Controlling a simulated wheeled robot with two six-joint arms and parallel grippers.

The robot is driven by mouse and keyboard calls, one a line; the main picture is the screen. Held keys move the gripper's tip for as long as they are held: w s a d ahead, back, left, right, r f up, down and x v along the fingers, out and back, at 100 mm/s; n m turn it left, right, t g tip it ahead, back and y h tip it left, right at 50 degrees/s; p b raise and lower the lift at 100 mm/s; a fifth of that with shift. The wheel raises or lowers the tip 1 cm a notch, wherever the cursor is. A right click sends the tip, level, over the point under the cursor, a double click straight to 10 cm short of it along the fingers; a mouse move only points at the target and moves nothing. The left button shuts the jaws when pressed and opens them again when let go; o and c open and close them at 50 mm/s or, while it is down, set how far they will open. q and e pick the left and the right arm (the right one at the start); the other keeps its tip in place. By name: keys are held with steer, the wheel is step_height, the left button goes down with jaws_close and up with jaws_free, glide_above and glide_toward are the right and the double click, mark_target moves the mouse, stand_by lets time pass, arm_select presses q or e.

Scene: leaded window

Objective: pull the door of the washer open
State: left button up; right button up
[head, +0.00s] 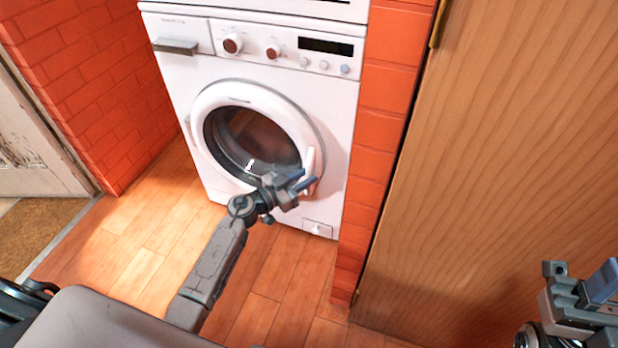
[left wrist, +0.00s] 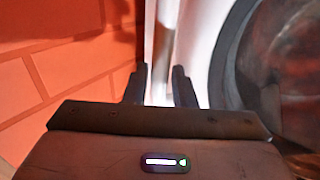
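The white washer (head: 275,110) stands against the brick wall, its round door (head: 208,97) closed as far as I can see. The door's white handle (head: 310,160) is on the right side of the door ring. My left gripper (head: 300,182) is at the handle's lower part. In the left wrist view, its two dark fingers (left wrist: 158,75) are apart, with a pale upright strip, seemingly the handle, showing between them. Contact is not clear. The dark door glass (left wrist: 290,70) lies to the right there. My right gripper (head: 590,285) is at the lower right, away from the washer; its fingertips are not clear.
Red brick (head: 385,90) flanks the washer on both sides. A tall wooden panel (head: 500,170) stands at the right, near my right arm. The wooden floor (head: 150,240) before the washer is clear. A worn white door (head: 30,150) is at the far left.

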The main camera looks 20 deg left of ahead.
arm_select(q)
steer(key=shift+w+d, duration=0.45)
steer(key=shift+w, duration=0.15)
jaws_close()
steer(key=shift+s, duration=0.1)
